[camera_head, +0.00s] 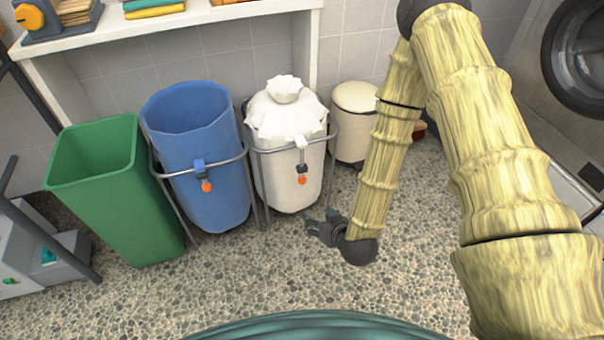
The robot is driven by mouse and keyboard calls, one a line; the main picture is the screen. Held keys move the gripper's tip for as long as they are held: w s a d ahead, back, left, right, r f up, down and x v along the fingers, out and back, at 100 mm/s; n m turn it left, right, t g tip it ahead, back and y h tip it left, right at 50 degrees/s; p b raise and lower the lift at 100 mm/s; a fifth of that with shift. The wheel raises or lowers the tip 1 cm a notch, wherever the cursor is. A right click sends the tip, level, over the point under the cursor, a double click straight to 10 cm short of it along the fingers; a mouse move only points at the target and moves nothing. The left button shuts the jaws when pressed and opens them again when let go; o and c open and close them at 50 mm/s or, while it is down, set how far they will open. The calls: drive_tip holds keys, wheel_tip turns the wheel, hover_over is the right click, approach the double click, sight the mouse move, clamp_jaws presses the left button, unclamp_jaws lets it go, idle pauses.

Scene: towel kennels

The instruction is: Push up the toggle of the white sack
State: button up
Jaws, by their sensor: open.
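The white sack (288,175) hangs in a grey metal stand, its top gathered into a tied, bunched knot (284,89). My gripper (318,228) is open and empty, below and to the right of the toggle, in front of the sack's lower part. It is apart from the sack and its fingers point left. The fingers are small in the picture.
A blue sack (205,140) with a similar orange-ended toggle (206,186) stands left of the white one. A green bin (105,190) is further left. A cream bin (352,115) stands behind right. A shelf (165,22) overhangs the back. Pebbled floor in front is clear.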

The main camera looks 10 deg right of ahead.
drive_tip(key=w+f+t+b, duration=0.2)
drive_tip(key=w+t+b, duration=0.1)
drive_tip(key=w+b, duration=0.25)
drive_tip(key=t+b, duration=0.5)
drive_tip(key=b, duration=0.8)
approach(303, 170)
drive_tip(key=shift+w+a+r+b, duration=0.15)
drive_tip(key=shift+w+b, duration=0.55)
drive_tip(key=shift+w, duration=0.85)
drive_tip(key=shift+w+a+b, duration=0.2)
drive_tip(key=shift+w+b, duration=0.45)
drive_tip(key=shift+w, duration=0.95)
drive_tip(key=shift+w+a+r+b, duration=0.15)
drive_tip(key=shift+w+b, duration=0.55)
drive_tip(key=shift+w, duration=0.85)
drive_tip(key=shift+w+a+b, duration=0.2)
drive_tip(key=shift+w+b, duration=0.15)
drive_tip(key=shift+w, duration=0.65)
drive_tip(key=shift+c, duration=0.2)
clamp_jaws()
